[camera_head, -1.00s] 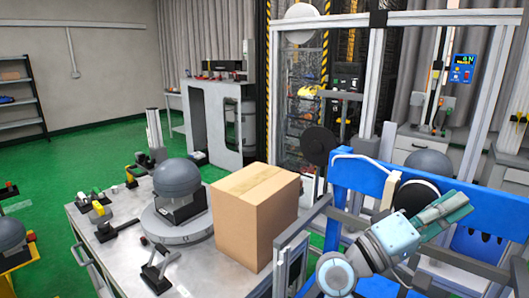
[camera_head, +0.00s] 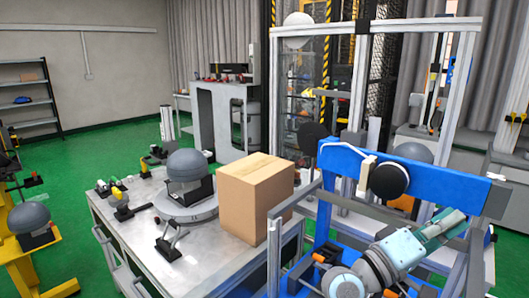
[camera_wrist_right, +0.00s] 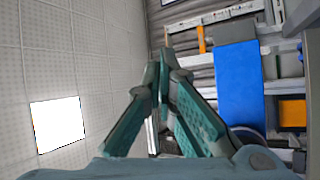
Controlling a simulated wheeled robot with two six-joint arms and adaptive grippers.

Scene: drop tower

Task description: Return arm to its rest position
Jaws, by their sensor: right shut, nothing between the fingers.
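My right gripper (camera_head: 446,225) is at the lower right of the head view, in front of the blue frame beam. Its teal fingers point up and to the right. In the right wrist view the fingers (camera_wrist_right: 163,75) meet at their tips with nothing between them. The rest of the right arm runs down to the bottom edge of the head view. My left gripper is in neither view now.
A blue beam (camera_head: 433,178) with a black disc (camera_head: 388,180) stands just behind my right gripper. A cardboard box (camera_head: 250,205) and a grey dome (camera_head: 186,165) sit on the metal table (camera_head: 215,255).

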